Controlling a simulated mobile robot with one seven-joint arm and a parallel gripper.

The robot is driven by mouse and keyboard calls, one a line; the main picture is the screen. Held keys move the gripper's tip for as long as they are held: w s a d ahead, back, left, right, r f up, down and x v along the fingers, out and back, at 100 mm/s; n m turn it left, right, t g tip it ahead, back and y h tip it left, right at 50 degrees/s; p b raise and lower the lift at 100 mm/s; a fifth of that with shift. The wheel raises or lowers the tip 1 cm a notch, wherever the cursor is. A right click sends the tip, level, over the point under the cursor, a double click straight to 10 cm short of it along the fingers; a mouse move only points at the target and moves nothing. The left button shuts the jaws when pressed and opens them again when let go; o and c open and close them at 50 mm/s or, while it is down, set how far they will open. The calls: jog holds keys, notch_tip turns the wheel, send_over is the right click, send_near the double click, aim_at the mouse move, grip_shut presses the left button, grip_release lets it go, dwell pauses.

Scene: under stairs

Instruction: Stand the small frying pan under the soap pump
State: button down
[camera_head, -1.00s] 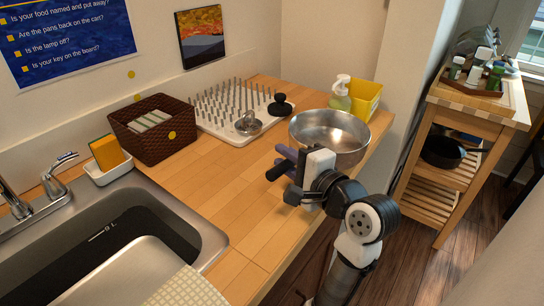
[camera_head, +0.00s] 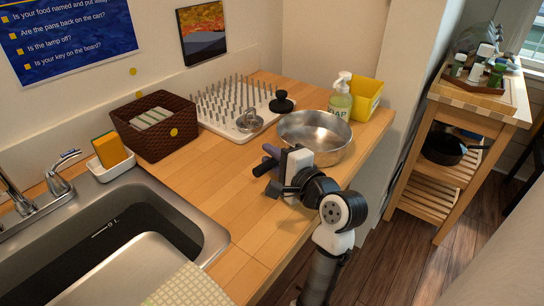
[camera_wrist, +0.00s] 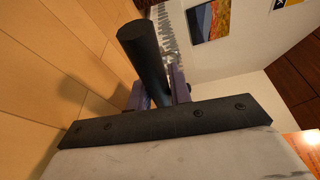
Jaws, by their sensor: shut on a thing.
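A steel pan (camera_head: 312,138) with a wide round bowl is over the counter near its front edge. My gripper (camera_head: 276,160) is shut on a dark handle just left of the pan. The black cylindrical handle (camera_wrist: 146,55) also shows between the purple fingers in the wrist view. The join of handle and pan is hidden by my gripper. I cannot tell whether the pan touches the counter. The soap pump (camera_head: 341,98), a clear bottle with white top and greenish label, stands just behind the pan's right rim. A dark frying pan (camera_head: 444,149) lies on the cart shelf.
A yellow container (camera_head: 367,97) stands right behind the soap pump. A brown basket (camera_head: 150,140) and sink are left. The counter left of my gripper is clear.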

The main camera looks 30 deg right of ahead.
jog(key=c, duration=1.3)
grip_release()
jog(key=s, duration=0.4)
jog(key=s+r+b, duration=0.1)
jog(key=s, duration=0.7)
jog(key=shift+d+r+b, duration=0.15)
jog(key=shift+d+b, duration=0.1)
jog(key=shift+b, duration=0.05)
